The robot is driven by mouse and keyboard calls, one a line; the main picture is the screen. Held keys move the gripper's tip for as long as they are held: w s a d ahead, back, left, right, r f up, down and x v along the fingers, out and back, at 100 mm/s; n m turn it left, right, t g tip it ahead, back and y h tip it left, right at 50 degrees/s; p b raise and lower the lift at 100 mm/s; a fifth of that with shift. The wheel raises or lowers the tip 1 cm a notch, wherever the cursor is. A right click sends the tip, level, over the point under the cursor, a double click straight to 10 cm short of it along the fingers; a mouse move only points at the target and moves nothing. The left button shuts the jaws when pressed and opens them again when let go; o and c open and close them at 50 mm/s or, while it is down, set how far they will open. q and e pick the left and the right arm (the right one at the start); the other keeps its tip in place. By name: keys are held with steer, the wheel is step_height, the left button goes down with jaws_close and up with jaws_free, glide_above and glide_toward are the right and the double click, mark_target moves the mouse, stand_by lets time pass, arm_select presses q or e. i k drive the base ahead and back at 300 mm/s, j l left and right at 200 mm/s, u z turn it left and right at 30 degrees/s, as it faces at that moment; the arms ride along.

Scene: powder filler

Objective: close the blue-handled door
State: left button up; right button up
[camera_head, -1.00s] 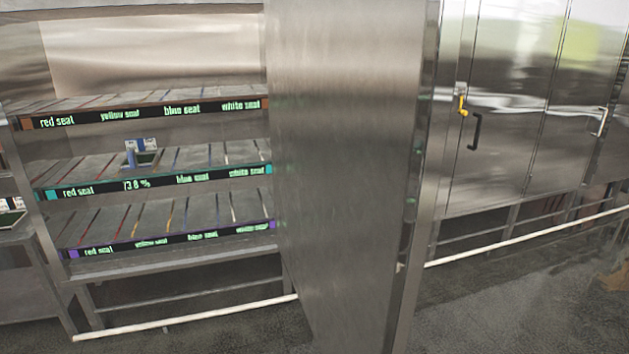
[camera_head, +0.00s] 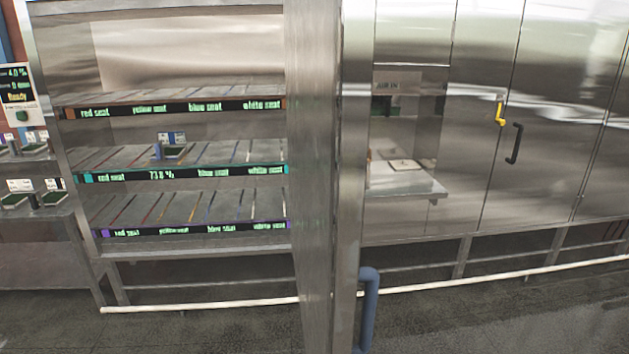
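The steel door (camera_head: 312,180) stands open, swung out toward me and seen nearly edge-on in the middle of the head view. Its blue handle (camera_head: 368,310) sticks out on the right, at the lower part of the door. Left of the door is the open cabinet (camera_head: 190,40), with three lit shelves in view. A small blue and white item sits on its middle shelf. Neither of my grippers is in view.
Closed steel doors with a yellow handle (camera_head: 500,113) and a black handle (camera_head: 515,143) stand on the right. A white rail (camera_head: 470,279) runs low along the cabinets. A bench (camera_head: 40,240) with small trays is at the left. The floor in front looks clear.

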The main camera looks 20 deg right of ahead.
mark_target(329, 45)
steer(key=i+l, duration=0.1)
steer(key=l, duration=0.4)
steer(key=i+l+u, duration=0.1)
steer(key=l, duration=0.35)
steer(key=i+l, duration=0.1)
steer(key=l, duration=0.4)
steer(key=i+l+u, duration=0.1)
steer(key=l, duration=0.4)
steer(key=l+u, duration=0.1)
steer(key=l, duration=0.55)
steer(key=k+l, duration=0.1)
steer(key=l, duration=0.55)
steer(key=l+u, duration=0.15)
steer(key=l, duration=0.5)
steer(key=k+l, duration=0.15)
steer(key=l, duration=0.45)
steer(key=i+j, duration=0.1)
steer(key=j, duration=0.25)
steer(key=i+j, duration=0.15)
steer(key=j, duration=0.2)
steer(key=i+j, duration=0.1)
steer(key=j, duration=0.25)
